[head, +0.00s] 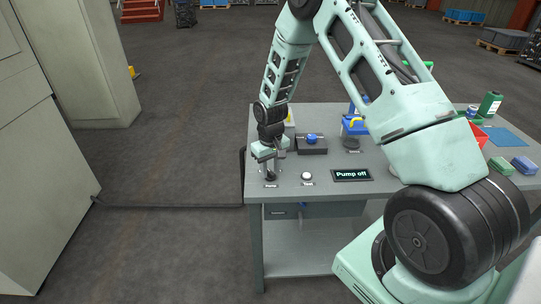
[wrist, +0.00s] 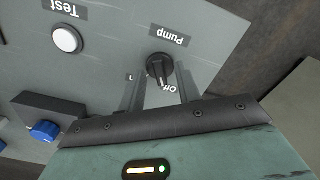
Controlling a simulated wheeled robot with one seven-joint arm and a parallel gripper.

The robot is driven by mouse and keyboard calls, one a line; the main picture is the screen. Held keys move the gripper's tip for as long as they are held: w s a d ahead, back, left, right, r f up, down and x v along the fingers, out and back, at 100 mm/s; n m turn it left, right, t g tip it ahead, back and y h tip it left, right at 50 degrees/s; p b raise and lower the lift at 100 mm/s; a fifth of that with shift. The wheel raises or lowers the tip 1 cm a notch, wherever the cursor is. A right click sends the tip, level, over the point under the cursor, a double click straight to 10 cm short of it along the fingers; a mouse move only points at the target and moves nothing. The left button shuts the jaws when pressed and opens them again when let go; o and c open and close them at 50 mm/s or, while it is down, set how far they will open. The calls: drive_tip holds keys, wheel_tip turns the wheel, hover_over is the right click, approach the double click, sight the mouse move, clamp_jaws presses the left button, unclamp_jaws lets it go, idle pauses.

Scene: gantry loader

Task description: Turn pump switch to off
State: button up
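The knob also shows at the bench's front left corner in the head view (head: 270,177). The display (head: 352,174) reads "Pump off". My gripper (wrist: 154,92) is over the knob, its two fingers spread apart with a gap between them. The fingers look clear of the knob's sides, but I cannot tell whether they touch it.
A white Test button (head: 307,176) is right of the switch. A dark box with a blue knob (head: 312,139) stands behind it. Blue and green blocks (head: 524,165) lie at the bench's right. A grey cabinet (head: 40,140) stands left, with open floor between.

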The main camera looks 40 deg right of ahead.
sight(270, 172)
wheel_tip(270, 172, up, 17)
drive_tip(key=shift+b, duration=0.3)
drive_tip(key=shift+a+r, duration=0.1)
idle(0.5)
drive_tip(key=s+a+r+n, duration=0.25)
drive_tip(key=s+a, duration=0.35)
drive_tip(key=a, duration=0.3)
drive_tip(key=s+a+r+n, duration=0.25)
drive_tip(key=s+a, duration=0.25)
drive_tip(key=a, duration=0.5)
drive_tip(key=s+a+n, duration=0.1)
drive_tip(key=s+a, duration=0.2)
drive_tip(key=s, duration=0.7)
drive_tip(key=s+a+r+n+p, duration=0.1)
drive_tip(key=s+a, duration=0.3)
drive_tip(key=s, duration=0.5)
drive_tip(key=shift+s+r+n+y, duration=0.15)
drive_tip(key=shift+s+n+y, duration=0.2)
drive_tip(key=shift+n, duration=0.25)
